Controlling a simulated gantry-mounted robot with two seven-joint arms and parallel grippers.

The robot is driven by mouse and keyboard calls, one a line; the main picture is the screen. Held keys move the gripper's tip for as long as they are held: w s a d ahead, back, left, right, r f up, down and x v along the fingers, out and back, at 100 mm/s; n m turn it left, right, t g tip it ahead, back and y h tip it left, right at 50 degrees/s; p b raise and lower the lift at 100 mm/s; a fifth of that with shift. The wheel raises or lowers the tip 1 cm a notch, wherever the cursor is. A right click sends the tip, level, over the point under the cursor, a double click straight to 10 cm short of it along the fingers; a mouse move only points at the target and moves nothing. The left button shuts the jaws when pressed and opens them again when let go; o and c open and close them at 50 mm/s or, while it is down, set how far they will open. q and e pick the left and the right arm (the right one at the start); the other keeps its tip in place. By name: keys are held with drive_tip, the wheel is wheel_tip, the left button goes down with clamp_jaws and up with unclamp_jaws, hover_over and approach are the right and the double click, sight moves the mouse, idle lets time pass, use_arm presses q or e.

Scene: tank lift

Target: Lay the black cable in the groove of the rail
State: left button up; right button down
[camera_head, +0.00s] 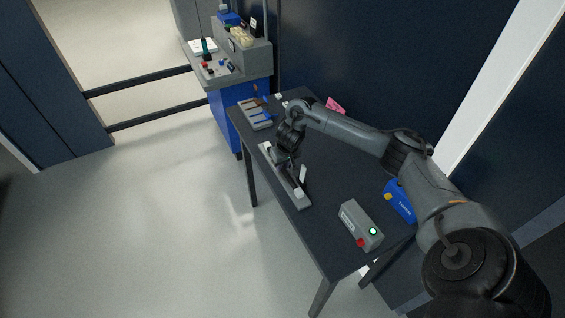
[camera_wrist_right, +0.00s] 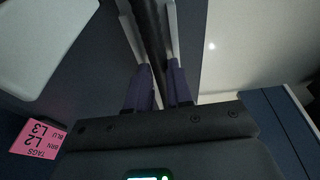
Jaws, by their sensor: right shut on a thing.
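The light grey rail (camera_head: 303,205) lies along the front edge of the dark table. My right gripper (camera_head: 284,160) is over the rail's middle, pointing down. In the right wrist view, the right gripper's fingers (camera_wrist_right: 161,88) are shut on the black cable (camera_wrist_right: 150,35), which runs away between them. Light strips (camera_wrist_right: 172,25) show on both sides of the cable there; I cannot tell whether the cable is down in the groove or just above it. In the head view a dark line lies along the rail near the gripper. My left gripper is out of view.
A grey box (camera_head: 352,222) with a green light and red button stands at the near table end, beside a blue box (camera_head: 400,204). A tray (camera_head: 248,107) with small parts is at the far end. A pink note (camera_head: 336,104) lies behind my arm.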

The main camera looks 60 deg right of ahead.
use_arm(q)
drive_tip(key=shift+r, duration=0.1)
use_arm(e)
drive_tip(key=shift+f, duration=0.25)
drive_tip(key=c, duration=1.1)
unclamp_jaws()
drive_tip(key=shift+c, duration=0.2)
drive_tip(key=shift+o, duration=0.6)
drive_tip(key=shift+s+d+f, duration=0.1)
drive_tip(key=shift+d, duration=0.05)
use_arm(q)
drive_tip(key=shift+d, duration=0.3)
